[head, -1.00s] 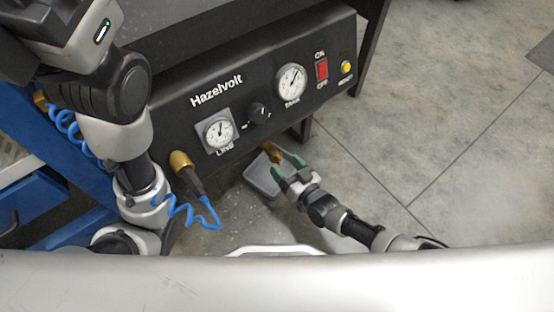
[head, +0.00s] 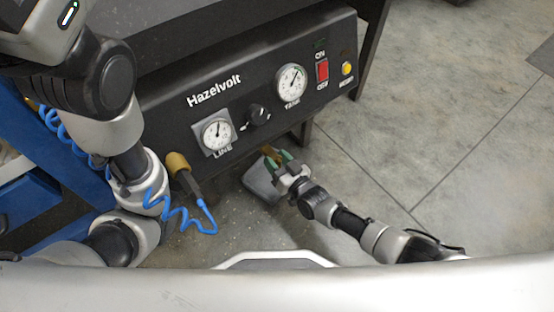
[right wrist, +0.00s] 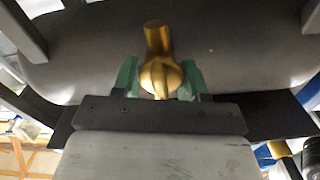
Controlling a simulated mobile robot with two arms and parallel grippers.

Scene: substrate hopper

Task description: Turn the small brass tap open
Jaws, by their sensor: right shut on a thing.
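The small brass tap (head: 269,152) sticks out below the front panel of the black Hazelvolt machine. In the right wrist view the tap (right wrist: 157,38) shows as a brass stem with a rounded handle at its near end. My right gripper (head: 284,161) has its green fingertips at the tap, in front of the panel's lower edge. In the right wrist view the fingers (right wrist: 158,82) stand on both sides of the handle and are shut on it. My left arm is at the left of the head view, but its gripper cannot be seen.
The panel (head: 180,115) carries a LINE gauge (head: 217,134), a black knob (head: 258,115), a TANK gauge (head: 291,82) and a red switch (head: 322,70). A brass fitting (head: 178,163) with a blue coiled hose (head: 190,218) is left of the tap.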

